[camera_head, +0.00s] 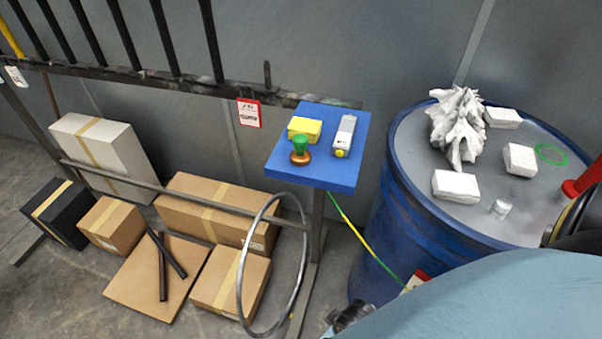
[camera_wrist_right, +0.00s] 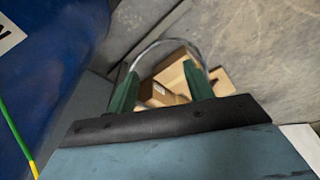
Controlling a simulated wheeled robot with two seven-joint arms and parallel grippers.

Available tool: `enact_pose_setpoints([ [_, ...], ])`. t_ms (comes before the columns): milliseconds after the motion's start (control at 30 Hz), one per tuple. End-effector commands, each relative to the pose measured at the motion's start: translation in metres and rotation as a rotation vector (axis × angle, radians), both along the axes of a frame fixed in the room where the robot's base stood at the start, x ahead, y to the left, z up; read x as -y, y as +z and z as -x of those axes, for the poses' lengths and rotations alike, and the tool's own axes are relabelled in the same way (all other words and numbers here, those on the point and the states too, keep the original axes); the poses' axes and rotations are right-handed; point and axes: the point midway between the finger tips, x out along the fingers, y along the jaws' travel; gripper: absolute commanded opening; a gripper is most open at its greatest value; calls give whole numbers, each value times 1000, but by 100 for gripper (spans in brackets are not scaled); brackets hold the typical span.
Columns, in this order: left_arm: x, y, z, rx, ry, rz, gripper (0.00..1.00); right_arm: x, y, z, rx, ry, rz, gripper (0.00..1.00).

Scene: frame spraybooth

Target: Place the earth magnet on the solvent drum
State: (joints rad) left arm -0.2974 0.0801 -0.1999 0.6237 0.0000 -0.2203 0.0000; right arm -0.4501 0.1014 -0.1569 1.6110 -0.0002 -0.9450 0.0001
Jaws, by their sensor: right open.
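A green knob on a copper-coloured round base, which looks like the earth magnet (camera_head: 300,151), stands at the front edge of a small blue shelf (camera_head: 325,178). The blue solvent drum (camera_head: 375,240) stands to the right, with a grey top that bears a green ring mark (camera_head: 551,154). My right gripper (camera_wrist_right: 165,78) is open in the right wrist view, its green fingers apart with nothing between them. It points toward the floor and boxes, with the drum (camera_wrist_right: 45,60) at the left of that view. My left gripper is not in view.
On the shelf are a yellow block (camera_head: 305,128) and a grey-white device (camera_head: 345,135). White blocks (camera_head: 456,186) and a crumpled white piece (camera_head: 458,125) lie on the drum. A green-yellow cable (camera_head: 365,243) runs below the shelf. A metal hoop (camera_head: 242,268) and boxes (camera_head: 215,215) stand left.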

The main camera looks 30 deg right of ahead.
Motion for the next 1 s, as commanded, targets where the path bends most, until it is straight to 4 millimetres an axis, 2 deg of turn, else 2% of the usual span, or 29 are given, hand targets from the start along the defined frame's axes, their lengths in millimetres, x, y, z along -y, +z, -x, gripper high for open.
enact_pose_setpoints([
  [33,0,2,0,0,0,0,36,-1,27,-10,19,-2,-3,52],
  [100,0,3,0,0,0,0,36,-2,58,-18,32,-5,-4,52],
  [300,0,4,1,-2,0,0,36,-3,133,-30,80,-10,-14,52],
  [467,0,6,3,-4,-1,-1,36,-5,187,-40,167,-9,-43,52],
  [600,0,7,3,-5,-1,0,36,-7,242,-67,381,-4,-107,52],
  [833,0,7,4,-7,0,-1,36,1,298,-112,747,-29,-167,52],
  [1000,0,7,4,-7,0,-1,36,24,341,-135,1040,-92,-162,52],
])
